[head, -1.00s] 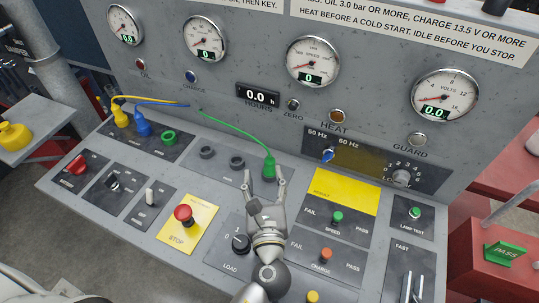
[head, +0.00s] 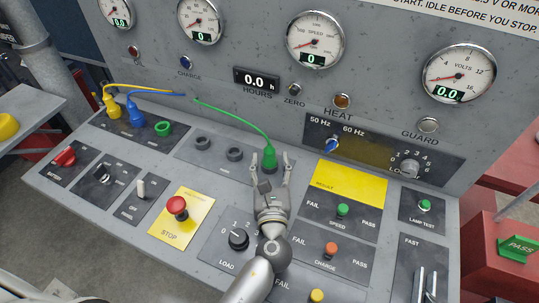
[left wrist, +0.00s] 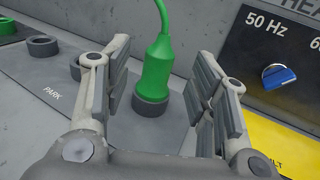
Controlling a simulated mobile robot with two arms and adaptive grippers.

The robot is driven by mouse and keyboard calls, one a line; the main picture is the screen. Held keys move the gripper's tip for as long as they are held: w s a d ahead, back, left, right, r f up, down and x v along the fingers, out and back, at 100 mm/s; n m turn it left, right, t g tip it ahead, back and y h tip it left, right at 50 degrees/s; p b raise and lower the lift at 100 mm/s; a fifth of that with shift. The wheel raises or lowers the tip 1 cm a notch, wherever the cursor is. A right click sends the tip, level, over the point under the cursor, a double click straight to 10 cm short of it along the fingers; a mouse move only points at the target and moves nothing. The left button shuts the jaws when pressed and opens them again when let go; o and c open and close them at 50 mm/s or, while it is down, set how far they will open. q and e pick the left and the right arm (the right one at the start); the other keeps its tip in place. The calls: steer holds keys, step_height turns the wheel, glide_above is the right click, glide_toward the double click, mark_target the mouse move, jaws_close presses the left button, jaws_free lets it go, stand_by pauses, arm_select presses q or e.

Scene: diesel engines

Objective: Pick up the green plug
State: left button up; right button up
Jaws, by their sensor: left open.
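The green plug (head: 269,157) stands upright in a dark ring socket at the right end of the parking plate, its green cable running up and left to the panel. In the left wrist view the green plug (left wrist: 157,72) sits between my fingers, with the dark socket (left wrist: 152,107) below it. My left gripper (head: 272,162) is open, with one finger on each side of the plug. In the left wrist view the left gripper (left wrist: 165,85) shows gaps between its fingers and the plug. My right gripper is not in view.
Two empty dark sockets (head: 234,154) lie left of the plug. Yellow (head: 111,105) and blue (head: 135,115) plugs stand farther left beside a green ring socket (head: 163,128). A red stop button (head: 177,206) and load knob (head: 238,238) stand near my arm. The gauge panel rises behind.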

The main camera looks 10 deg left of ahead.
mark_target(270, 156)
arm_select(q)
steer(key=shift+w+a+r, duration=0.1)
steer(key=shift+w+r, duration=0.05)
steer(key=shift+w, duration=0.25)
steer(key=p+x, duration=0.1)
steer(key=x, duration=0.3)
steer(key=shift+w+p, duration=0.2)
steer(key=shift+p, duration=0.1)
steer(key=shift+s, duration=0.1)
steer(key=c, duration=1.2)
